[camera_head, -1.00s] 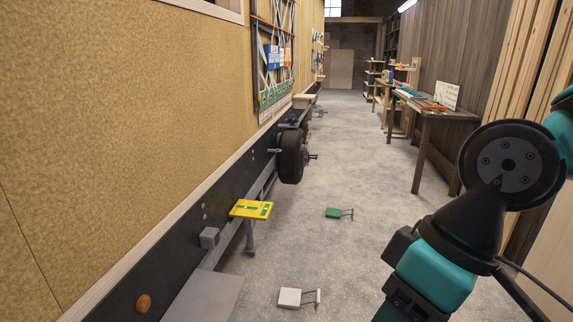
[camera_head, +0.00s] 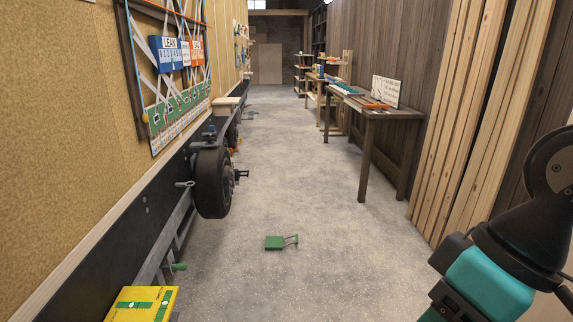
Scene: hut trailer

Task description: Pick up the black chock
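I cannot make out a black chock for certain. Some small items on the floor farther along the trailer, past the wheel, are too small to tell. My arm shows at the lower right as teal and black links, well apart from the green chock. My gripper itself is out of view.
The trailer runs along the left with its black wheel (camera_head: 212,182) and a yellow plate (camera_head: 143,304) sticking out. A dark wooden table (camera_head: 370,115) stands at the right, beside leaning planks (camera_head: 455,125). The concrete floor between is largely clear.

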